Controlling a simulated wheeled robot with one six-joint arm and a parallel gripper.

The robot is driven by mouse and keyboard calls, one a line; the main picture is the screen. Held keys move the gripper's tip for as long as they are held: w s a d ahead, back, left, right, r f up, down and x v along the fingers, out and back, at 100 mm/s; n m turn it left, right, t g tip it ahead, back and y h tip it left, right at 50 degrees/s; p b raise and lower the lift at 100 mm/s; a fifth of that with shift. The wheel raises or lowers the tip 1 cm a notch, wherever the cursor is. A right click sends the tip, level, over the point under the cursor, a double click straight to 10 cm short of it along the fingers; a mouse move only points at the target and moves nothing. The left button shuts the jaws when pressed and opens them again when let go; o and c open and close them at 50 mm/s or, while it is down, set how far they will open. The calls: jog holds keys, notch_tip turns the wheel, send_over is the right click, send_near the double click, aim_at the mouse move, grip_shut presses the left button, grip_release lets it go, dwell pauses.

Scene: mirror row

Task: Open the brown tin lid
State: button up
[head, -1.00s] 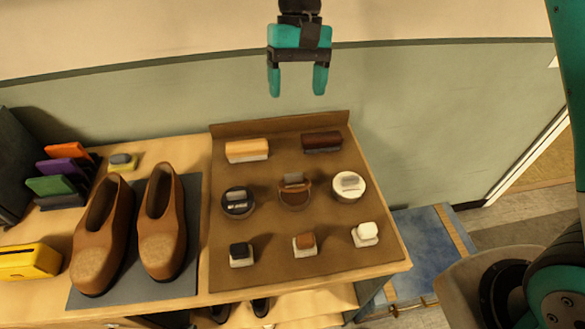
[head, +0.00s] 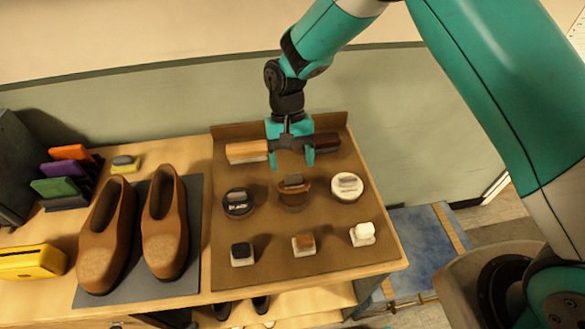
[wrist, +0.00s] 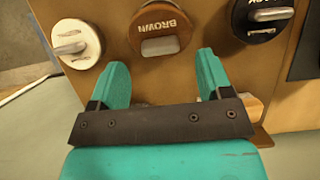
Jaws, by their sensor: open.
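The brown tin (head: 293,194) stands in the middle of the row of three tins on the brown tray (head: 270,275). In the wrist view its lid (wrist: 160,27) is on, with the word BROWN and a light raised handle. My gripper (head: 291,158) is open and empty, fingers pointing down, just behind the brown tin and apart from it. In the wrist view the two fingertips (wrist: 162,70) are spread on either side of the space below the brown lid. The gripper partly hides the brushes at the back of the tray.
A black tin (head: 238,203) is left of the brown one and a white tin (head: 347,187) right. A light brush (head: 246,151) and dark brush (head: 327,143) lie behind. Three small daubers, including a brown-topped one (head: 304,244), stand in front. Brown shoes (head: 165,235) are left.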

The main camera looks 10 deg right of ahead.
aim_at(293, 175)
jog(key=shift+p+x, duration=0.35)
jog(key=shift+x, duration=1.55)
jog(key=c, duration=1.3)
jog(key=shift+w+d, duration=0.15)
